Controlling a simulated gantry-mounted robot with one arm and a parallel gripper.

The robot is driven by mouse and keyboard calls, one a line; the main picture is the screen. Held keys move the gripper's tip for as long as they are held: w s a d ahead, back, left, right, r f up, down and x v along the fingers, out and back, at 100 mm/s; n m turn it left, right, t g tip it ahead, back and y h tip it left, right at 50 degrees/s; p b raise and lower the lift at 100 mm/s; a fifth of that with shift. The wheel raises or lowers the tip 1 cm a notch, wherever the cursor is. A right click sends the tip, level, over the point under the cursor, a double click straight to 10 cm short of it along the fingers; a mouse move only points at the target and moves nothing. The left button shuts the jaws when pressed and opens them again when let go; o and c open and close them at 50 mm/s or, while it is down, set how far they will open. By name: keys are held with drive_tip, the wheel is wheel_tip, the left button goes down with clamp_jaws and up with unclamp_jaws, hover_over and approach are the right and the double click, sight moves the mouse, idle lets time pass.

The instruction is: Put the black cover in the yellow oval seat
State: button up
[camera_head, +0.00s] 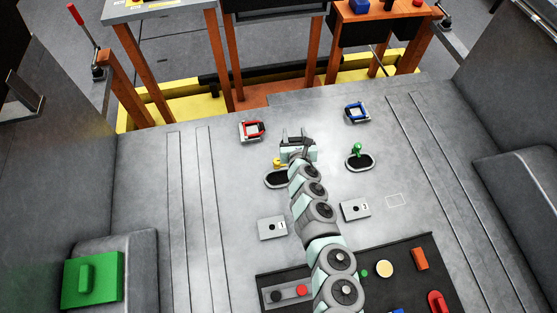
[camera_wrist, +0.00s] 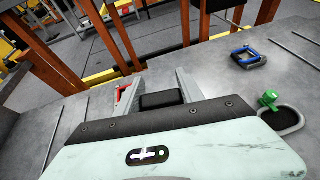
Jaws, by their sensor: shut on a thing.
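My gripper (camera_head: 297,138) is above the floor near the middle, just right of the red square frame. In the wrist view its two fingers (camera_wrist: 163,88) stand either side of a dark block, which looks like the black cover (camera_wrist: 161,100), and are shut on it. The yellow oval seat (camera_head: 274,180) is a dark oval with a light rim and a small yellow part (camera_head: 277,162) at its far edge. It lies just left of my arm, which partly hides it. The held block is apart from the seat.
A green-marked oval seat (camera_head: 360,163) lies to the right. A red square frame (camera_head: 250,131) and a blue one (camera_head: 356,112) lie farther back. Two light plates (camera_head: 272,228) and a dark mat (camera_head: 412,262) with loose parts are nearer. Grey walls flank the floor.

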drive_tip(key=shift+s+a+f, duration=0.1)
drive_tip(key=shift+a+f, duration=0.1)
drive_tip(key=shift+f, duration=0.4)
drive_tip(key=shift+a+f, duration=0.2)
drive_tip(key=shift+f, duration=0.35)
drive_tip(key=n+y+b, duration=0.1)
drive_tip(key=n+y, duration=0.1)
hover_over(277, 166)
drive_tip(key=s, duration=0.1)
wheel_tip(277, 166, down, 10)
drive_tip(key=shift+d+g, duration=0.25)
drive_tip(key=shift+g, duration=0.05)
drive_tip(key=shift+b, duration=0.35)
wheel_tip(277, 166, down, 6)
drive_tip(key=b, duration=0.6)
drive_tip(key=shift+r, duration=0.1)
drive_tip(key=shift+f+b, duration=0.5)
drive_tip(key=shift+b, duration=0.45)
drive_tip(key=shift+s+r, duration=0.1)
drive_tip(key=shift+r, duration=0.15)
drive_tip(key=shift+f+b, duration=0.3)
drive_tip(key=shift+b, duration=0.1)
idle(0.9)
drive_tip(key=shift+r, duration=0.3)
